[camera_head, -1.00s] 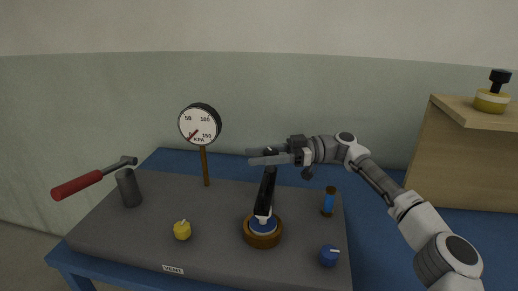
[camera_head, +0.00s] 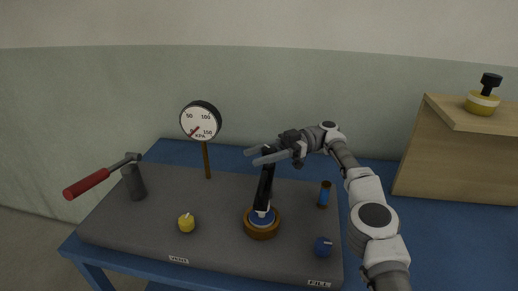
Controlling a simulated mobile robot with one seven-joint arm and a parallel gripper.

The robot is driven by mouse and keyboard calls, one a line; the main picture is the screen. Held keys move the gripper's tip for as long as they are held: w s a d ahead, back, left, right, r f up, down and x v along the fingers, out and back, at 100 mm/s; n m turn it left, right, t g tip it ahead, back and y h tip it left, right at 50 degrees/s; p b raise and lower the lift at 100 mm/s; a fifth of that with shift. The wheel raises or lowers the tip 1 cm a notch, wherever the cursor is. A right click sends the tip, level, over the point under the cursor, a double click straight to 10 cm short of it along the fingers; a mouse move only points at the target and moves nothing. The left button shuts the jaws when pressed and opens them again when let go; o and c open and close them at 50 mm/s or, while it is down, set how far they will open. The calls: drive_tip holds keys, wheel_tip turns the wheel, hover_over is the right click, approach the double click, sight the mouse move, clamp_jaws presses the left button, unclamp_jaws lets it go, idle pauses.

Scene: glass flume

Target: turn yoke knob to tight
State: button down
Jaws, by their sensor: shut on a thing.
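The black yoke (camera_head: 264,188) stands upright, leaning slightly, over a blue and white piece in a round brown seat (camera_head: 261,229) on the grey bench top. The yoke knob (camera_head: 269,148) is at its top, mostly hidden by my gripper. My gripper (camera_head: 256,157) reaches in from the right, its two grey fingers pointing left on either side of the yoke's top. It is shut on the knob. How far the knob is turned cannot be told.
A gauge (camera_head: 201,121) stands behind on a post. A red-handled lever (camera_head: 88,183) is at left. A yellow knob (camera_head: 187,223), a blue knob (camera_head: 323,246) and a blue-banded cylinder (camera_head: 325,195) surround the seat. A wooden box (camera_head: 455,160) at right bears a yellow-and-black piece (camera_head: 482,98).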

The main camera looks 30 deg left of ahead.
drive_tip(key=shift+s, duration=0.1)
idle(0.6)
drive_tip(key=shift+c, duration=1.9)
unclamp_jaws()
drive_tip(key=shift+r+p, duration=0.1)
drive_tip(key=shift+p, duration=0.2)
drive_tip(key=w+d+r+p, duration=0.2)
drive_tip(key=d+r, duration=0.9)
drive_tip(key=shift+w+d, duration=0.15)
drive_tip(key=shift+d, duration=0.1)
